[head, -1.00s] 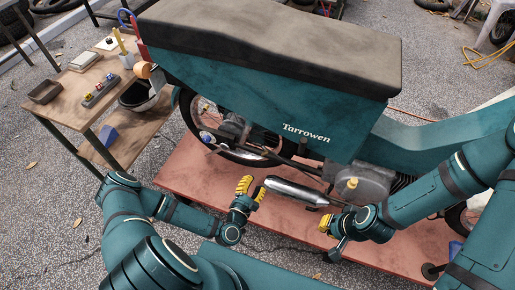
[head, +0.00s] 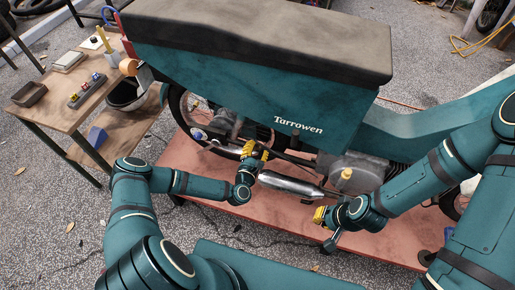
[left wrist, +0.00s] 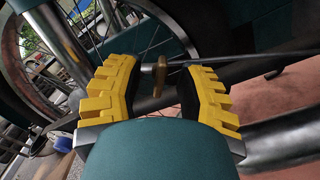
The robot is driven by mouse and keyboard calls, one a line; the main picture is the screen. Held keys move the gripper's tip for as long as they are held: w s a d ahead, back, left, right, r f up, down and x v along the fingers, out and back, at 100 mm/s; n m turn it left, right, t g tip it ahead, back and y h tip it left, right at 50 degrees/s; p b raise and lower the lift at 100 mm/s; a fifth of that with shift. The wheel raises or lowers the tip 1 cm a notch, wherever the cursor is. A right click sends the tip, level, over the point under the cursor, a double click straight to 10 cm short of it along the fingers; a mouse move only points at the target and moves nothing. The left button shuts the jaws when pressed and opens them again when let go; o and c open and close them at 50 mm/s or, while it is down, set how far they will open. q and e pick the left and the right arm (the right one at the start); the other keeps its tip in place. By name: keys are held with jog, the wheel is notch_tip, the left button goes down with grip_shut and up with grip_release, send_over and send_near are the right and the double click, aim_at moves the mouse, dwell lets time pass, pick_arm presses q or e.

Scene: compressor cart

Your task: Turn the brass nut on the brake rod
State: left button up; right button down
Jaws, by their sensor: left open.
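A small brass nut (left wrist: 160,76) shows in the left wrist view, between the tips of my left gripper's yellow-padded fingers. A thin grey brake rod (left wrist: 262,60) runs from near it to the right. My left gripper (head: 255,151) is open, with a finger on either side of the nut; whether either finger touches it I cannot tell. In the head view the gripper is beside the lower rear of the teal motorbike (head: 250,95), and the nut cannot be made out there. My right gripper (head: 322,215) is in front of the engine; its finger gap is unclear.
A silver exhaust silencer (head: 290,184) lies just right of my left gripper. The spoked rear wheel (left wrist: 60,75) is close behind the fingers. The bike stands on a red platform (head: 190,180). A wooden workbench (head: 45,112) with small items stands at the left.

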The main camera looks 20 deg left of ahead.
pick_arm(q)
jog(key=shift+w, duration=0.35)
jog(key=shift+c, duration=0.3)
grip_shut()
jog(key=shift+m, duration=0.3)
